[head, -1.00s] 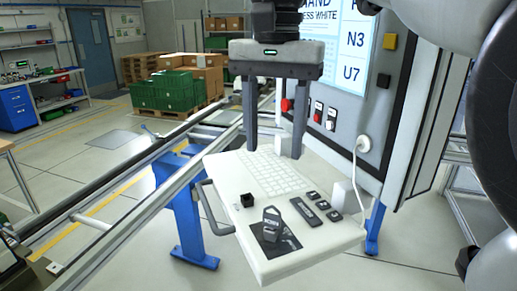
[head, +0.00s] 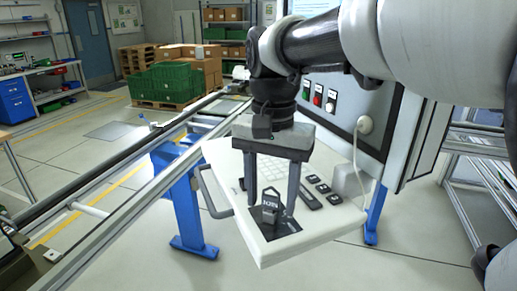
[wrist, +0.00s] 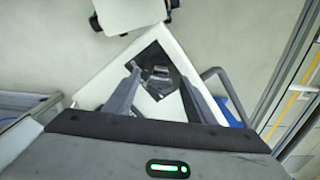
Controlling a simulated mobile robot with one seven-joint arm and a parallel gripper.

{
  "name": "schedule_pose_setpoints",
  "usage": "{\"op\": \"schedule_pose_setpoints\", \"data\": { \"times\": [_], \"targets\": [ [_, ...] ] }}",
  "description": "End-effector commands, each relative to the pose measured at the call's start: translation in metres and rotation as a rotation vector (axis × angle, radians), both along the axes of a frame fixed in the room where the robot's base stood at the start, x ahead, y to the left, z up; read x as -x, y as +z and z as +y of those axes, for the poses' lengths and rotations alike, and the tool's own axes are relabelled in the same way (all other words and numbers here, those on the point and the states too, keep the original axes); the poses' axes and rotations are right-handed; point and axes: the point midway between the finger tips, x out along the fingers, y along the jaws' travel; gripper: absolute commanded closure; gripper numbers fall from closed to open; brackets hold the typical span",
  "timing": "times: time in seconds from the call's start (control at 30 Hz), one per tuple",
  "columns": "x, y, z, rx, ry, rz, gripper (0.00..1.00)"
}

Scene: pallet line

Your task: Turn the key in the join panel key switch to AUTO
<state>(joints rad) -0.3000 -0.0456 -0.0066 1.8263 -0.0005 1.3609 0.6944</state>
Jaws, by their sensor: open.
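The key (head: 270,206), with a dark grey head and a light label, stands upright in the dark switch plate (head: 285,228) on the white join panel (head: 262,253). The label and the switch positions are too small to read. My gripper (head: 269,213) is open and points down over the plate, with one finger on each side of the key and apparent gaps to it. In the wrist view, the key (wrist: 157,76) also lies between the two spread fingers (wrist: 159,76). The fingers and gripper body hide part of the panel's keyboard.
Black buttons (head: 322,188) and a white block (head: 349,180) are on the panel's right side. A grey handle (head: 208,196) sticks out at its left. A white plug and cable (head: 364,125) hang behind. A conveyor rail (head: 140,172) runs along the left.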

Motion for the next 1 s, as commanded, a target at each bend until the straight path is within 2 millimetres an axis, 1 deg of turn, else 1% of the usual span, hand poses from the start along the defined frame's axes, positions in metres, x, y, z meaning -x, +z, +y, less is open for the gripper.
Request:
{"op": "schedule_pose_setpoints", "data": {
  "times": [0.27,0.3,0.37,0.4,0.53,0.57,0.67,0.77,1.0],
  "targets": [
    [-0.0001,-0.0019,0.0000,0.000,0.000,0.000,0.50],
    [-0.0001,-0.0019,0.0000,0.000,0.000,0.000,0.53],
    [-0.0001,-0.0019,0.0000,0.000,0.000,0.000,0.64],
    [-0.0001,-0.0018,0.0000,0.000,0.000,0.000,0.70],
    [-0.0001,-0.0017,0.0000,0.000,0.000,0.000,0.92],
    [-0.0001,-0.0017,0.0000,0.000,0.000,0.000,0.94],
    [-0.0001,-0.0011,-0.0001,0.000,-0.024,0.000,0.94],
    [0.0001,0.0002,-0.0005,0.000,-0.145,0.000,0.94],
    [0.0005,0.0002,-0.0009,0.000,-0.582,0.001,0.94]
  ]
}}
